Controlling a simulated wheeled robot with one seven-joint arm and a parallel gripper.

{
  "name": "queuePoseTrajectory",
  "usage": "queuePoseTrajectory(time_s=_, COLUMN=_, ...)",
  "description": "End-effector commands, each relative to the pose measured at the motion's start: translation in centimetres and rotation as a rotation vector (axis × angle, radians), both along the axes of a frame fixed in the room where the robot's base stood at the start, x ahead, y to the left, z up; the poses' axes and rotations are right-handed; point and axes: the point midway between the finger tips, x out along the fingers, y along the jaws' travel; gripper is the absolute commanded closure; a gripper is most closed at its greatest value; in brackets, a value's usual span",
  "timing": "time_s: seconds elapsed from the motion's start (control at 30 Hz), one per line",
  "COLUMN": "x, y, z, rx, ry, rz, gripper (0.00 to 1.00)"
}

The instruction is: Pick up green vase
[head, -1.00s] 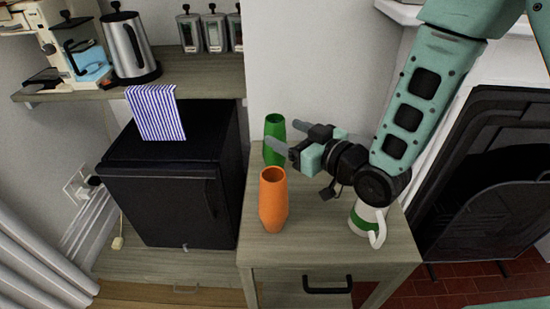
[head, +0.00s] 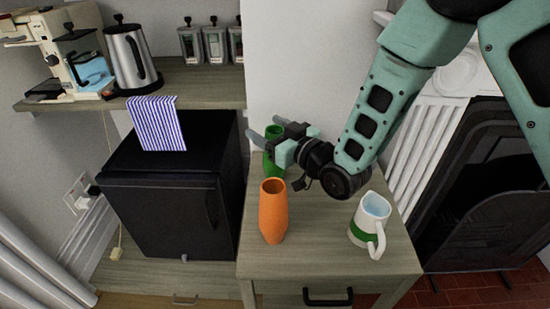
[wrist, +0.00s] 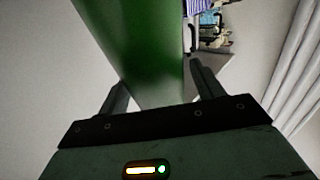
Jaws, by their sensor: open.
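The green vase (head: 268,164) stands upright at the back left of the wooden cabinet, partly hidden behind my gripper in the head view. My gripper (head: 263,133) is open at the vase's upper part. In the wrist view the green vase (wrist: 140,60) fills the middle, very close, and passes between the two open fingers of my gripper (wrist: 163,88). I cannot tell whether either finger touches it.
An orange vase (head: 272,212) stands in front of the green one. A white and green mug (head: 368,228) stands on the right of the cabinet top (head: 320,250). A black mini fridge (head: 165,205) with a striped cloth (head: 157,124) is to the left. The wall is close behind.

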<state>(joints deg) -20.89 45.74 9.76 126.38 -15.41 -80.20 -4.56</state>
Motion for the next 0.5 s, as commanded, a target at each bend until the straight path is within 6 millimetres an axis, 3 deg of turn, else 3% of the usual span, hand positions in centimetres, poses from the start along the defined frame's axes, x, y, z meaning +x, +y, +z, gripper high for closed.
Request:
queuePoseTrajectory(time_s=0.17, x=-0.03, y=-0.01, z=-0.03, rx=-0.001, ry=0.001, rz=0.0, gripper=0.36)
queuePoseTrajectory(time_s=0.4, x=-0.05, y=-0.02, z=-0.03, rx=0.0, ry=0.0, rz=0.0, gripper=1.0)
queuePoseTrajectory(time_s=0.5, x=-0.04, y=-0.01, z=0.05, rx=0.001, ry=-0.001, rz=0.001, gripper=1.0)
